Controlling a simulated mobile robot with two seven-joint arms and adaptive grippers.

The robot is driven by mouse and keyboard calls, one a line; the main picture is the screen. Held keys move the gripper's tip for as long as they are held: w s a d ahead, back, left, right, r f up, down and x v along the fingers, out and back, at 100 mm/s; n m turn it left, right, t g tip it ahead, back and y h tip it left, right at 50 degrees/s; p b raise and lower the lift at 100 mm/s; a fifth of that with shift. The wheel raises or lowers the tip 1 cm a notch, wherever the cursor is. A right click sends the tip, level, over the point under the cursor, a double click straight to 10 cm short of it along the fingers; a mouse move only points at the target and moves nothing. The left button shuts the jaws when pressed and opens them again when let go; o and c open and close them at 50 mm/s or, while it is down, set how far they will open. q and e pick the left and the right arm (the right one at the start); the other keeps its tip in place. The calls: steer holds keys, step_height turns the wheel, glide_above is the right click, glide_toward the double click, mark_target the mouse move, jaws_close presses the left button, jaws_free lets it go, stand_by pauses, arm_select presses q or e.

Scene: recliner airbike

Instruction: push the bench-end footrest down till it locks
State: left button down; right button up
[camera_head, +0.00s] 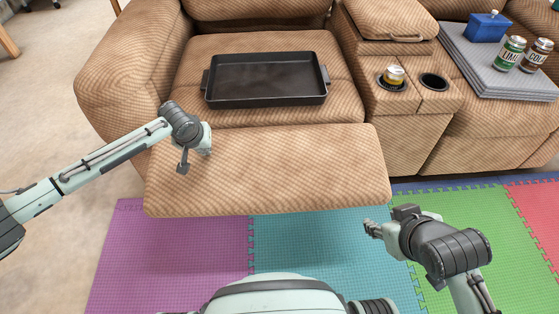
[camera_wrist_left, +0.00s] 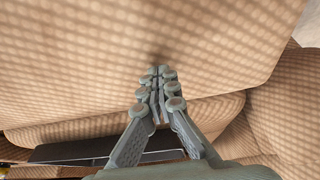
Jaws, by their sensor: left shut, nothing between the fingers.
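The bench-end footrest (camera_head: 290,175) is a tan checked padded panel. It sticks out from the seat front towards me, raised above the floor mats. In the left wrist view the footrest (camera_wrist_left: 230,45) fills the upper part. My left gripper (camera_head: 206,150) is over the left part of the footrest, its fingers mostly hidden behind the wrist. In the left wrist view its fingers (camera_wrist_left: 158,72) are shut, empty and close to the padding, with a dark shadow at the tips; I cannot tell whether they touch. My right gripper (camera_head: 370,228) is off the footrest's front right corner, its finger opening unclear.
A black tray (camera_head: 268,80) lies on the seat behind the footrest. A console with cup holders (camera_head: 433,82) and a can (camera_head: 394,76) stands right of it. A grey board (camera_head: 485,65) holds cans and a blue box. Coloured foam mats (camera_head: 170,250) cover the floor.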

mark_target(206, 160)
arm_select(q)
steer(key=shift+s+f, duration=0.25)
steer(key=shift+f, duration=0.1)
steer(key=shift+s+f+t+b, duration=0.2)
steer(key=shift+f+b, duration=0.15)
steer(key=shift+f, duration=0.3)
steer(key=shift+s+f+t+b, duration=0.15)
steer(key=shift+f+b, duration=0.15)
steer(key=shift+f, duration=0.35)
steer(key=shift+f+t+b, duration=0.35)
steer(key=shift+f+b, duration=0.5)
steer(key=shift+f, duration=0.5)
steer(key=shift+a+f+t+b, duration=0.1)
steer(key=shift+f+t+b, duration=0.2)
steer(key=shift+f+b, duration=1.05)
steer(key=shift+f, duration=0.1)
